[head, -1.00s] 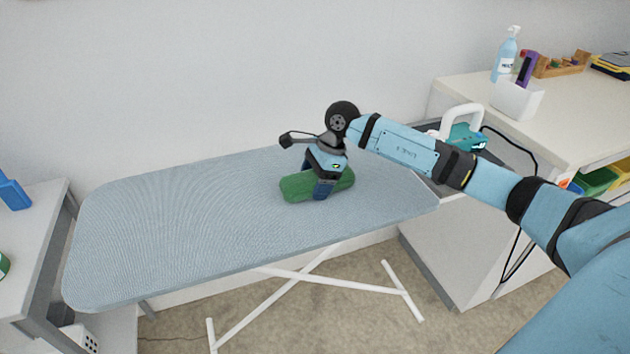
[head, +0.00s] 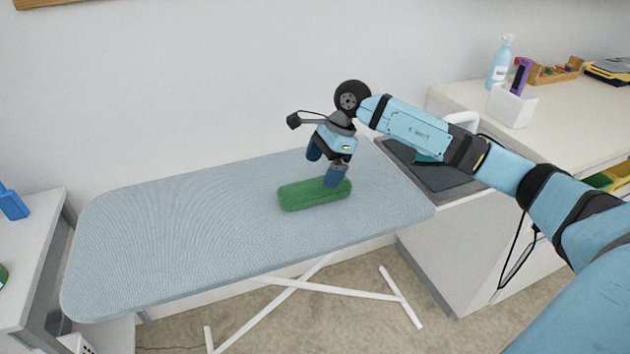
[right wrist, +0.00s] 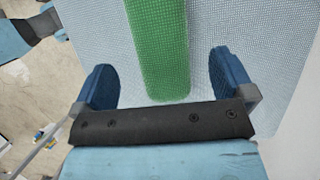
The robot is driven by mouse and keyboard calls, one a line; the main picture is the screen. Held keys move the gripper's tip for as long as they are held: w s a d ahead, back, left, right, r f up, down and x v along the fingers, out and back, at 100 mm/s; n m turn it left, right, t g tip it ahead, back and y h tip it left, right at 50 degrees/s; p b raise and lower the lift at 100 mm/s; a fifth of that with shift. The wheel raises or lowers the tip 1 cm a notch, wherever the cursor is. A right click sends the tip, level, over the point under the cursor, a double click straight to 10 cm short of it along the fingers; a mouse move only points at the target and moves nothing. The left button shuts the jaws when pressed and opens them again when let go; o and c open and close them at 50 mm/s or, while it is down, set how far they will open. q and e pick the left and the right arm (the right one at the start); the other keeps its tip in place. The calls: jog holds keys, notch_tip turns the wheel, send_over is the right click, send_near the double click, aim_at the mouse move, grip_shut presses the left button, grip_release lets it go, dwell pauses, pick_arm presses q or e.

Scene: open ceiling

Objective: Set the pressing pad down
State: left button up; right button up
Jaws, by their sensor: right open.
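The pressing pad is a green, rounded, oblong piece (head: 310,196) lying flat on the blue-grey ironing board (head: 170,230), right of the board's middle. My right gripper (head: 325,168) is open just above the pad's right half. In the right wrist view the green pad (right wrist: 160,50) runs away between the two blue fingers (right wrist: 165,85), with clear gaps on both sides. The pad is not held. My left gripper is not in the head view.
A grey mat (head: 430,172) lies right of the board, with a teal and white iron (head: 430,157) partly hidden behind my right arm. A white counter (head: 450,95) holds a spray bottle (head: 499,65) and a white holder (head: 511,105). The board's left half is bare.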

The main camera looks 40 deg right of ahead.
jog(key=v, duration=0.5)
jog(key=shift+r, duration=0.1)
dwell(0.4)
